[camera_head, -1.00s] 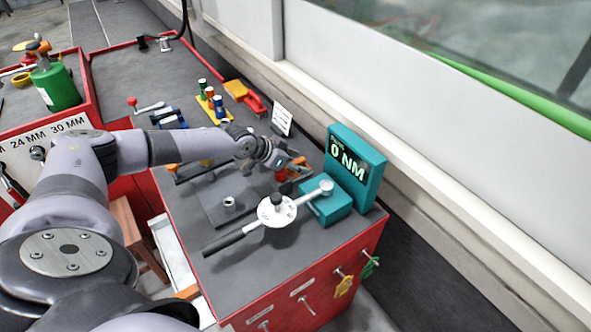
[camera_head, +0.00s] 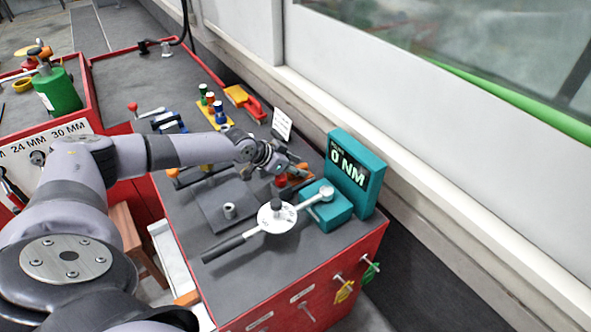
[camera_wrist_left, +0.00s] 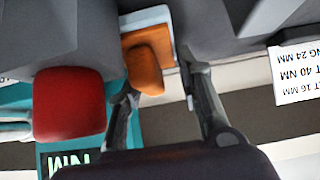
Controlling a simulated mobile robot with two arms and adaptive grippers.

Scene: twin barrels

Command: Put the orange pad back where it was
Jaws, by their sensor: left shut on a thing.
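The orange pad (camera_wrist_left: 146,68) is between the fingers of my left gripper (camera_wrist_left: 158,75) in the left wrist view, against the left finger. My left gripper (camera_head: 297,171) is shut on it, low over the red cabinet's dark top in the head view. A red pad (camera_wrist_left: 68,103) lies just left of the orange pad in the wrist view. A pale blue-white piece (camera_wrist_left: 150,18) touches or passes behind the orange pad. Small orange and red patches show by the gripper in the head view, partly hidden by it. My right gripper is not in view.
A teal torque display (camera_head: 354,172) reading 0 NM stands right of the gripper. A torque wrench (camera_head: 240,242) lies in front, its head on the teal block. A white label card (camera_head: 282,124) stands behind. A grey plate (camera_head: 213,207) lies left. Coloured tools sit farther back.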

